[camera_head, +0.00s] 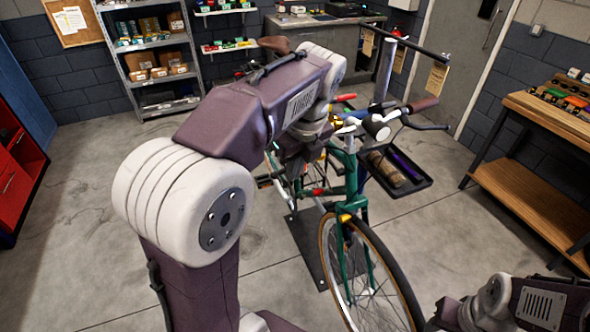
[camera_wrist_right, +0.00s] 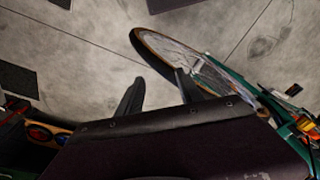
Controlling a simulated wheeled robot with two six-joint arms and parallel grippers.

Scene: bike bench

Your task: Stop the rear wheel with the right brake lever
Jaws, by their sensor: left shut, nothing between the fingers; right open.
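A green bicycle (camera_head: 346,188) stands with its front wheel (camera_head: 365,280) towards me. On the handlebar's picture-right end are a brown grip (camera_head: 422,104) and a dark brake lever (camera_head: 428,126). The other handlebar end and its lever are largely hidden behind my left arm. The rear wheel is mostly hidden too. My left gripper (camera_head: 300,165) is shut and empty beside the bicycle's front, its fingertips hard to make out. My right gripper is low at the picture's right edge; in the right wrist view its fingers (camera_wrist_right: 158,95) are apart and empty, near the front wheel (camera_wrist_right: 190,65).
A repair stand post (camera_head: 386,70) rises behind the handlebar, with a dark tray (camera_head: 405,178) beside it. A wooden bench (camera_head: 545,200) stands at right, a red cabinet (camera_head: 15,180) at left, and shelves (camera_head: 150,60) at the back. The left floor is clear.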

